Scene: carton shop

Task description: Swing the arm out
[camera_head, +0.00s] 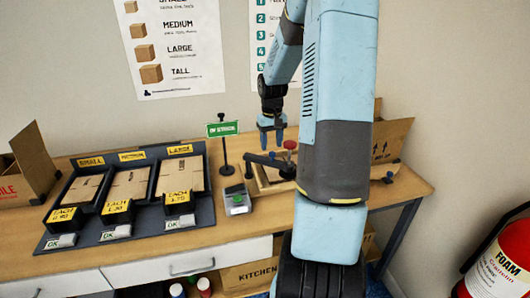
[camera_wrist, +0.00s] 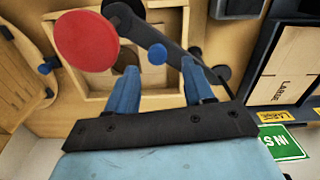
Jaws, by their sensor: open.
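A black swing arm (camera_wrist: 180,60) lies across a wooden frame (camera_wrist: 92,108) on the bench, and it also shows in the head view (camera_head: 262,160). A small blue knob (camera_wrist: 157,54) stands on the arm. A red round knob (camera_wrist: 86,40) is near one end of it, and shows in the head view (camera_head: 290,145). My gripper (camera_head: 272,138) is open and empty, pointing down above the arm. In the wrist view its blue fingertips (camera_wrist: 158,72) lie either side of the blue knob; I cannot tell the height gap. My arm hides part of the frame in the head view.
A black tray (camera_head: 140,228) with cartons in compartments stands at left. A green sign on a post (camera_head: 222,129) and a small grey device (camera_head: 237,200) stand between tray and frame. Open cartons stand at both bench ends. A red extinguisher (camera_head: 505,270) is at right.

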